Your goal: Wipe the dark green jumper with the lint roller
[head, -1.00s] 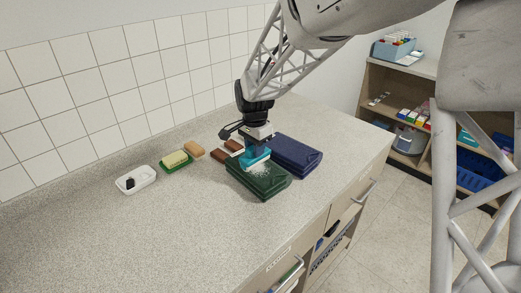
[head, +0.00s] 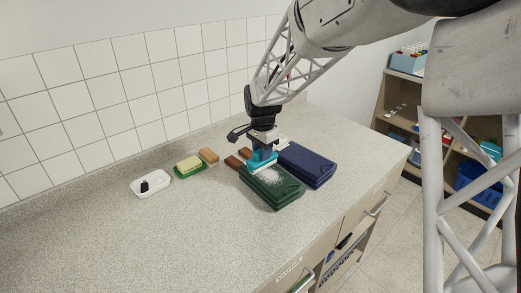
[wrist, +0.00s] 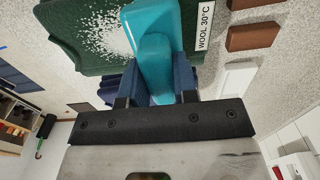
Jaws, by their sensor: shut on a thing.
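The dark green jumper (head: 281,193) lies folded on the counter, with a patch of white lint on its top. It also shows in the wrist view (wrist: 72,28), with a "WOOL 30°C" label at its edge. My gripper (head: 263,152) is shut on a teal lint roller (head: 262,165), which fills the space between the fingers in the wrist view (wrist: 152,50). The roller is over the jumper's back left end, beside the lint patch. I cannot tell whether it touches the cloth.
A folded navy garment (head: 308,166) lies right behind the jumper. Brown blocks (head: 233,162), a tan block (head: 209,156), a yellow sponge on a green dish (head: 189,164) and a white tray (head: 151,183) stand left. The front left counter is clear.

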